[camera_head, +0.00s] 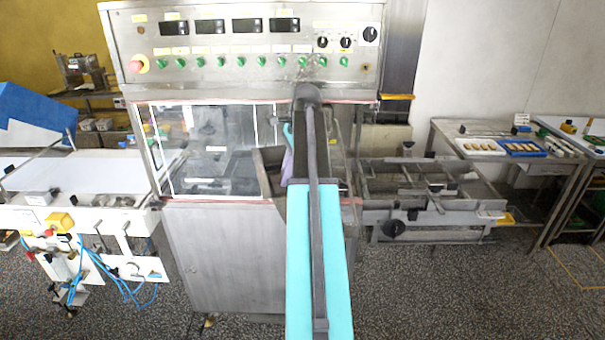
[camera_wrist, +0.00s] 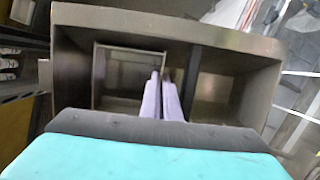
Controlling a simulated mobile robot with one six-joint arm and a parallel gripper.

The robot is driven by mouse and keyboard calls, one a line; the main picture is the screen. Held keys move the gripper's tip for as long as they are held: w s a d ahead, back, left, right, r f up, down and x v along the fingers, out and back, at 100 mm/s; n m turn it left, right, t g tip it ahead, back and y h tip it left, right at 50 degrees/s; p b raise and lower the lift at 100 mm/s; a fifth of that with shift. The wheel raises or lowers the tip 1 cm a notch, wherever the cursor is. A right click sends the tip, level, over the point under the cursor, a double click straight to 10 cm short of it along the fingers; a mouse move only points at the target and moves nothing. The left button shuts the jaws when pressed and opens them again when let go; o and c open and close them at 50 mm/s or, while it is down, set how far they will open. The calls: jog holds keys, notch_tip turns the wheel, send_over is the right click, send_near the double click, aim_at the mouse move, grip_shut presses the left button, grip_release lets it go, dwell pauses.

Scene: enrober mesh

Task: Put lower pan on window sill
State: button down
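In the wrist view, a grey-brown metal pan-like box (camera_wrist: 225,40) with a broad rim and inner walls fills the middle. A smaller rectangular frame (camera_wrist: 98,75) lies inside it on the left. My gripper (camera_wrist: 161,76) has two pale purple fingers close together, pointing into the box by the frame's right side. I cannot tell whether they pinch that edge. In the head view, brown-grey metal (camera_head: 266,172) shows in the machine opening left of my arm, beside a purple finger (camera_head: 287,167). My arm hides much of it. I cannot tell which part is the lower pan. A ledge (camera_head: 225,199) runs below the machine's window.
The machine (camera_head: 235,255) has a clear window (camera_head: 205,150) and a control panel (camera_head: 250,45) above. A conveyor frame (camera_head: 425,185) stands right. A table with trays (camera_head: 480,146) is farther right. A white belt (camera_head: 85,172) and blue hoses are left. The front floor is clear.

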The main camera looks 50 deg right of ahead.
jog(key=w+a+f+n+g+b, duration=0.15)
jog(key=w+a+f+n, duration=0.3)
jog(key=w+a, duration=0.6)
jog(key=w+a+f+n+b, duration=0.2)
jog(key=a+f, duration=0.3)
jog(key=a, duration=0.7)
jog(key=w+a+f+n+g+b, duration=0.1)
jog(key=a+f+n, duration=0.4)
jog(key=a, duration=0.8)
jog(key=w+a+f+n+g+b, duration=0.1)
jog(key=w+a+f+n+b, duration=0.2)
jog(key=a, duration=0.9)
notch_tip(320, 180, down, 2)
jog(key=shift+w+a+f+n, duration=0.1)
jog(key=shift+w+a+n, duration=0.1)
jog(key=shift+w+n, duration=0.25)
jog(key=shift+s+a+g, duration=0.1)
jog(key=shift+a+g, duration=0.05)
jog(key=shift+g, duration=0.1)
